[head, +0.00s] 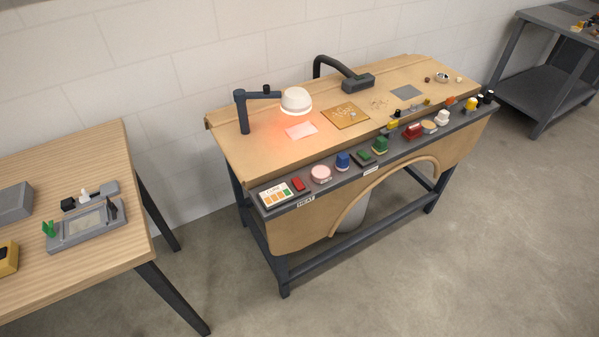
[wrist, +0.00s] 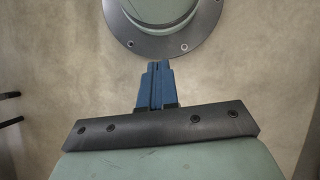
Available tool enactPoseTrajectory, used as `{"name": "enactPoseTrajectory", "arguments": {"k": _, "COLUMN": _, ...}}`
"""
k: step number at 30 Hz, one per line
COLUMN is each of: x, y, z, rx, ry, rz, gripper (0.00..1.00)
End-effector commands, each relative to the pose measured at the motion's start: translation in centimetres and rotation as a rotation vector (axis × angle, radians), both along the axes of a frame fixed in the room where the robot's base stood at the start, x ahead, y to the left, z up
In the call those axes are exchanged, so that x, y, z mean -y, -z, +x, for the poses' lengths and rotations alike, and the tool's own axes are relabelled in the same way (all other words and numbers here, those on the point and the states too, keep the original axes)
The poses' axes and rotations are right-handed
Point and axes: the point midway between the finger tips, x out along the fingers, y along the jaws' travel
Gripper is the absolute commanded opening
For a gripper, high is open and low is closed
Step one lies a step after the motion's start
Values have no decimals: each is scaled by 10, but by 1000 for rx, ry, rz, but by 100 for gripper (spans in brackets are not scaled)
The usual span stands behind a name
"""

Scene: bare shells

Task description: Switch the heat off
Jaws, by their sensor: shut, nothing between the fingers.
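A heat lamp (head: 296,100) with a white shade on a dark arm stands at the left of the workbench (head: 240,150). It glows orange-red over a pale pink sheet (head: 301,131). A HEAT label (head: 306,202) is on the front edge of the dark control strip. Just above it is a red switch (head: 298,184), beside a white card (head: 276,195) with colored blocks. The switch's position is too small to tell. My gripper (wrist: 157,66) shows in the wrist view with its blue fingers shut and empty. It is not in the head view, away from the switch.
The strip continues right with a pink round button (head: 321,174), a blue knob (head: 343,160), green parts (head: 380,145) and several other controls. A wooden table (head: 110,160) stands at the left, a grey shelf unit (head: 550,75) at the back right. The front floor is clear.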

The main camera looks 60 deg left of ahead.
Motion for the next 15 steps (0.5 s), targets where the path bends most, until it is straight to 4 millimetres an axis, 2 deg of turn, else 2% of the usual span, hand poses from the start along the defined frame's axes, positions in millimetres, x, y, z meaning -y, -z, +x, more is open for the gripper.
{"name": "enactPoseTrajectory", "arguments": {"k": 8, "x": -65, "y": -27, "z": 51, "rx": 112, "ry": -172, "rz": 35, "gripper": 0}}
{"name": "enactPoseTrajectory", "arguments": {"k": 15, "x": -138, "y": -58, "z": 91, "rx": 216, "ry": -313, "rz": 83, "gripper": 0}}
